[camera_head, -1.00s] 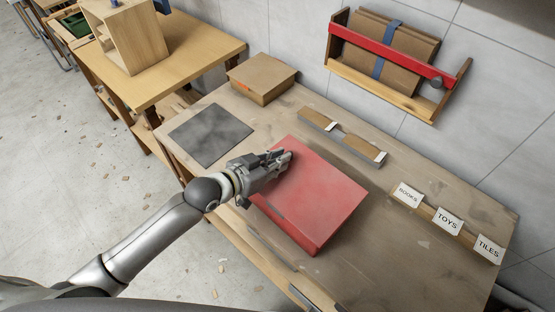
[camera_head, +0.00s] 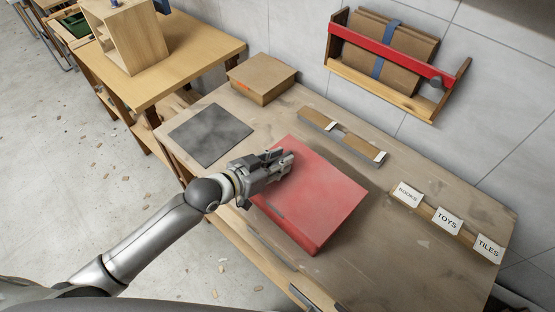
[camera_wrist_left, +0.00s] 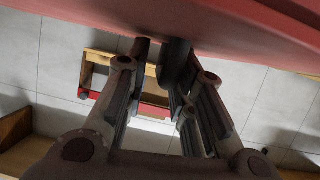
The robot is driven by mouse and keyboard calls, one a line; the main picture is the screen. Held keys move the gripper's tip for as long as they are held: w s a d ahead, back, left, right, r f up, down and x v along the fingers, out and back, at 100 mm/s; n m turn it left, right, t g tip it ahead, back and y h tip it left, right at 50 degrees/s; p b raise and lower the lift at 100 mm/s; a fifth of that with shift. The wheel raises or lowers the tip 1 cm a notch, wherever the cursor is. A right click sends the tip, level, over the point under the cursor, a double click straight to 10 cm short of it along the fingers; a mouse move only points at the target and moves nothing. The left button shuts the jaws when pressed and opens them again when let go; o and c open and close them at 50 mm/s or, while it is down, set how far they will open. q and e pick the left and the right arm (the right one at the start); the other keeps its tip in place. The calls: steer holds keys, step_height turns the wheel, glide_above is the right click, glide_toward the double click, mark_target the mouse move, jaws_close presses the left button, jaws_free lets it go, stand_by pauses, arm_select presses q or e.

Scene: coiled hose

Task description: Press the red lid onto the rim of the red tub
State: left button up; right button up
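The red lid (camera_head: 325,192) lies over the red tub (camera_head: 322,240) on the workbench. The lid hides most of the tub, and I cannot tell whether it sits fully down on the rim all around. My left gripper (camera_head: 287,157) is over the lid's far left part, its fingertips at or just above the surface. In the left wrist view the red surface (camera_wrist_left: 235,28) crosses the top of the picture and the fingers (camera_wrist_left: 160,48) are close together with nothing seen between them. My right gripper is not in view.
A dark grey mat (camera_head: 210,134) and a cardboard box (camera_head: 261,79) lie left and behind. A wooden wall rack (camera_head: 395,65) hangs above. Bare bench (camera_head: 400,265) shows at front right.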

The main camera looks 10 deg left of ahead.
arm_select(q)
steer(key=shift+o, duration=0.3)
steer(key=shift+a+f, duration=0.1)
steer(key=shift+f, duration=0.3)
steer(key=shift+a, duration=0.1)
steer(key=v, duration=1.2)
steer(key=shift+r, duration=0.4)
steer(key=shift+w, duration=0.1)
